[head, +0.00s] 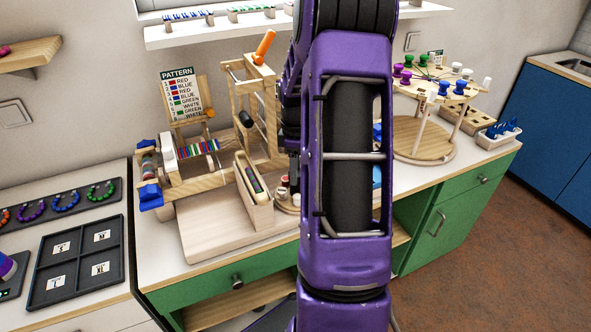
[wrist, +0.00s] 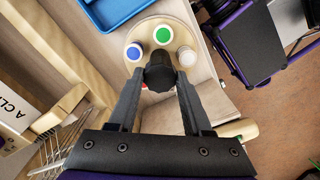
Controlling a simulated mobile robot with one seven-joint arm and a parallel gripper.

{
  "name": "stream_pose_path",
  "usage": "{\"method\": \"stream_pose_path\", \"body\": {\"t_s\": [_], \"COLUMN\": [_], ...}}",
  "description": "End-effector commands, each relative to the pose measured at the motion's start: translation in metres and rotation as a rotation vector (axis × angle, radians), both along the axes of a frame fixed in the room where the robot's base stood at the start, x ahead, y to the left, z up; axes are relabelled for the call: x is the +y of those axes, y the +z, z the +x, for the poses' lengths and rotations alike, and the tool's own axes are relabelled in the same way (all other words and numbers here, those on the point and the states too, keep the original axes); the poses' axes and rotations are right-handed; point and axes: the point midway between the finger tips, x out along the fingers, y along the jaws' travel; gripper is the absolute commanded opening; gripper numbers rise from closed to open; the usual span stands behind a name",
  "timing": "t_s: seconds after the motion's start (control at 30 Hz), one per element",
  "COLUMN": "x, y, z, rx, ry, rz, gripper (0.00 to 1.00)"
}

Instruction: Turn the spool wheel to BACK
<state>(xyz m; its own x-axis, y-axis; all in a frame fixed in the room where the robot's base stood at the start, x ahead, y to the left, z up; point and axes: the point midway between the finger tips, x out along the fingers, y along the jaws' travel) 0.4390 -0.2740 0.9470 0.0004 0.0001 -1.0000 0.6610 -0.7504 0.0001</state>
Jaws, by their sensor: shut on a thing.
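The spool wheel (wrist: 148,27) is a pale round wooden disc carrying upright spools with coloured tops. A blue spool (wrist: 134,52), a green spool (wrist: 162,35) and a white spool (wrist: 187,56) show, and a bit of red shows beside my left finger. My gripper (wrist: 160,78) is shut on the black knob (wrist: 160,70) at the wheel's middle. In the head view my arm hides the gripper and most of the wheel; only a few spools (head: 283,185) show at its left. I cannot read any BACK mark.
A pattern card (head: 181,94) stands behind. A round wooden stand (head: 425,145) with coloured knobs is at the right. A blue tray (wrist: 108,12) lies near the wheel.

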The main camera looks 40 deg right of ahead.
Motion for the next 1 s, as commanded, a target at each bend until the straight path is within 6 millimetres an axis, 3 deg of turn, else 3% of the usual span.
{"method": "stream_pose_path", "body": {"t_s": [0.07, 0.1, 0.23, 0.53, 0.67, 0.77, 1.0], "x": [0.0, 0.0, 0.0, 0.0, -0.001, -0.001, -0.001], "y": [0.001, 0.0, 0.0, 0.001, 0.01, 0.026, 0.085], "z": [0.001, 0.001, 0.0, 0.0, 0.001, 0.001, 0.001], "rx": [-0.001, -0.001, -0.001, 0.0, -0.002, -0.003, -0.005], "ry": [0.003, 0.003, 0.002, 0.0, 0.0, -0.001, 0.0], "rz": [-0.002, -0.002, -0.001, 0.0, -0.002, -0.002, -0.005], "gripper": [0.0, 0.55, 0.78, 0.8, 0.8, 0.8, 0.8]}}
